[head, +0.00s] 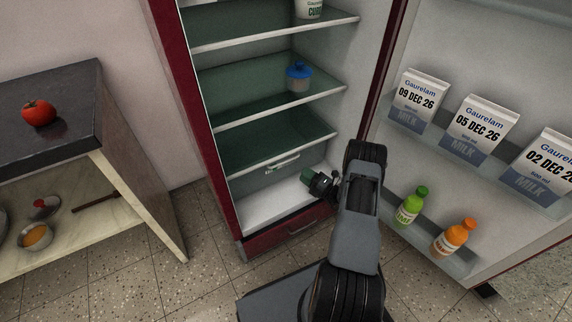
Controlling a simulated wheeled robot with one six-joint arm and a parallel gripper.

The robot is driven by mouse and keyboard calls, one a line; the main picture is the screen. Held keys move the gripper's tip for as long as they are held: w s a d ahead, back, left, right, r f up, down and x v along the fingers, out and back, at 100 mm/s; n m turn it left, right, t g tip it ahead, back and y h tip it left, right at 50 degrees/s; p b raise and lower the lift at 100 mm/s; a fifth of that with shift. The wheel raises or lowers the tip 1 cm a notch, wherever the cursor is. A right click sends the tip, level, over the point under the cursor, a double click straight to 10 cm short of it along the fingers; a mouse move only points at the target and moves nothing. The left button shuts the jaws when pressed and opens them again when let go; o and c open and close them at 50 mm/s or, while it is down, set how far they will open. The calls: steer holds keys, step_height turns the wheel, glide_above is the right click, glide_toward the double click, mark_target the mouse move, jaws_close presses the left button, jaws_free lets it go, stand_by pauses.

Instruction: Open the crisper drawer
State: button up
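The crisper drawer (252,178) is a greenish see-through bin under the lowest shelf of the open red fridge. Its pale bar handle (283,163) shows on the front, and the drawer looks shut. My gripper (306,178) is at the right side of the fridge opening, to the right of the handle and a little lower in the picture. It looks apart from the handle. Its end appears small, dark and greenish, and its fingers cannot be made out. My arm hides the lower right of the fridge opening.
The fridge door (395,158) stands open at right, with milk cartons (477,125), a green bottle (411,206) and an orange bottle (453,238). A blue-lidded container (298,78) sits on a shelf. A counter (70,110) with a tomato (39,112) stands left.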

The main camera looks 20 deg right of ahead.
mark_target(286, 161)
steer(key=b+x, duration=0.2)
steer(key=x, duration=0.8)
steer(key=shift+a+r, duration=0.1)
steer(key=shift+c, duration=0.3)
jaws_close()
